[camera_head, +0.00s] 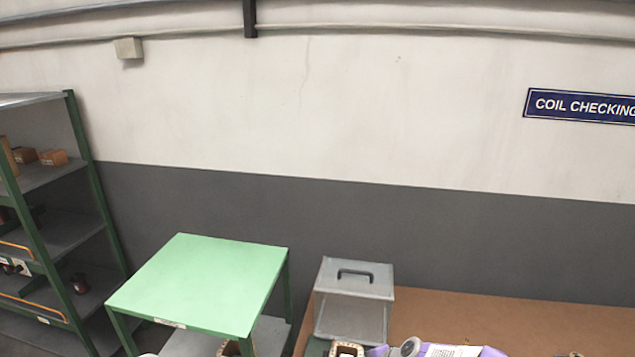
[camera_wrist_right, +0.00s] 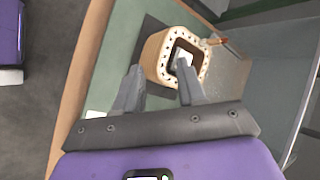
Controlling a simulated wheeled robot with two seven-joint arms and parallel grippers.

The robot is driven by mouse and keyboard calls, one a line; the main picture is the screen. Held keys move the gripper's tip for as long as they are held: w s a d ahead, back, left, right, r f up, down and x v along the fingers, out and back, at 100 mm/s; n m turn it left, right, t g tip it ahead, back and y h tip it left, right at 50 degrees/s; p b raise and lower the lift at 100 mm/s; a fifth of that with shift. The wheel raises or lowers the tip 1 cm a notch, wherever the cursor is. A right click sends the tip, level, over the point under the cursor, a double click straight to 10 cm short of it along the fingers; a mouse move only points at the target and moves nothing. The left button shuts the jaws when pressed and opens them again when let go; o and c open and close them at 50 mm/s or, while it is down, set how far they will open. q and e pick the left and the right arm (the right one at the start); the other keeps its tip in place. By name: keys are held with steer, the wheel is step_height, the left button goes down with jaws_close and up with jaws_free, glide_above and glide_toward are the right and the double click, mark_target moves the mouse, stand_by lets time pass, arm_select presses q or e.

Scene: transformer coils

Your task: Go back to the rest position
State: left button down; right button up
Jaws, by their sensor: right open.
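My right gripper (camera_wrist_right: 158,78) is open in the right wrist view, its two grey fingers apart. A tan coil (camera_wrist_right: 153,62), square with a row of dark holes around its rim, sits just past the fingertips on a dark patch of a green mat (camera_wrist_right: 120,50). The right finger overlaps the coil's edge in the picture; I cannot tell whether they touch. A coil (camera_head: 347,348) also shows at the bottom edge of the head view, in front of a grey box. Part of my purple right arm shows beside it. My left gripper is not in view.
A grey box with a handle (camera_head: 352,280) stands on the brown workbench (camera_head: 500,315). A green-topped table (camera_head: 200,285) stands to its left, with another coil (camera_head: 229,348) low beneath it. A green-framed shelf (camera_head: 85,150) is at far left. The bench's right part looks clear.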

steer(key=s+a+f+n+g+h, duration=0.1)
steer(key=s+a+f+n, duration=0.15)
steer(key=s+f, duration=0.4)
steer(key=s+a+f+n+g, duration=0.1)
steer(key=s+f+n, duration=0.25)
steer(key=s, duration=0.55)
steer(key=s+f+n+g+h, duration=0.1)
steer(key=s+f+n+g, duration=0.2)
steer(key=s, duration=1.3)
step_height(320, 180, down, 13)
steer(key=n+t+b, duration=0.1)
steer(key=b, duration=1.2)
steer(key=shift+w+d, duration=0.3)
steer(key=shift+w, duration=0.15)
